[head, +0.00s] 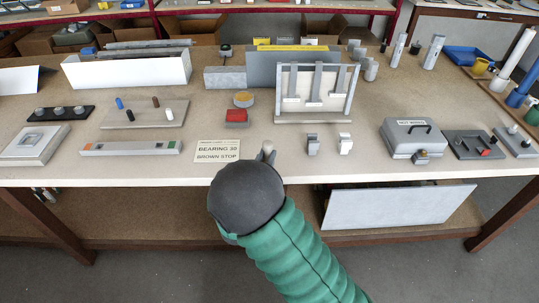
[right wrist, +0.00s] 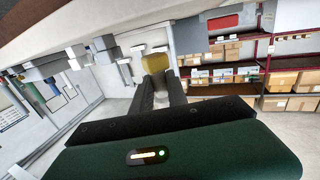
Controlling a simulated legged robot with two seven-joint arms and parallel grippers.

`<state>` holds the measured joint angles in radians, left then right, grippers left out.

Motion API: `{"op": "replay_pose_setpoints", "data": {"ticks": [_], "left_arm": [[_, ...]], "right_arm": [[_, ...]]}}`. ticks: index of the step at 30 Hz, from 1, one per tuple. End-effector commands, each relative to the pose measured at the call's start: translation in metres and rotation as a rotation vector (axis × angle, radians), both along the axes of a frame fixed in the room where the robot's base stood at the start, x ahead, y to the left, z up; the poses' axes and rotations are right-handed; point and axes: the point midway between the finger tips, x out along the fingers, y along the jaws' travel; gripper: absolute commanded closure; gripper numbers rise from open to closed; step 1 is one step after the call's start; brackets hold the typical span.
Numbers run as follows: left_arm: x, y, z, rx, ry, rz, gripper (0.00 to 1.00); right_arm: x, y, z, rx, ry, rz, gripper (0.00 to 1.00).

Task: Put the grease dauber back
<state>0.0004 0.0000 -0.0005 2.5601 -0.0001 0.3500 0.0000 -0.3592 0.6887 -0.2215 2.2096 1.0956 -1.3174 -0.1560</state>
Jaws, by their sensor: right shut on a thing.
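My right gripper (head: 268,150) reaches over the front edge of the bench, just right of the printed card. In the right wrist view its dark fingers (right wrist: 158,92) are shut on a small yellow-brown piece (right wrist: 155,63), which may be the grease dauber; the fingers hide its lower part. In the head view my own wrist hides most of the grip. A round tin with a yellow top (head: 243,98) stands behind a red block (head: 236,116) on the bench, beyond the gripper. My left gripper is not in view.
The printed card (head: 217,150) reads "BEARING 32" and "BROWN STOP". A grey metal box (head: 414,137) is further right. Bare bench (head: 365,120) lies between.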

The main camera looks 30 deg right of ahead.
Motion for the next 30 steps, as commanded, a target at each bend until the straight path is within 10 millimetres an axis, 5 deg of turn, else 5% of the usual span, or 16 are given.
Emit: {"op": "replay_pose_setpoints", "data": {"ticks": [9,14,25,26,30], "left_arm": [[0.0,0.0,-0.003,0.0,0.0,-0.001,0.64],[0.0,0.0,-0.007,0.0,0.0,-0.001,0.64],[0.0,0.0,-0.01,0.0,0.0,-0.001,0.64],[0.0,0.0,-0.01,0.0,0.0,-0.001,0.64],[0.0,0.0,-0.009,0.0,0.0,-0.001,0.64]], "right_arm": [[0.048,-0.031,-0.008,-0.001,0.002,-0.001,1.0],[0.047,-0.029,-0.038,-0.001,0.003,0.0,1.0],[0.046,-0.029,-0.044,0.0,0.0,-0.001,1.0],[0.046,-0.029,-0.044,0.0,0.0,-0.001,0.8],[0.046,-0.029,-0.043,0.001,0.001,-0.001,0.61]]}}
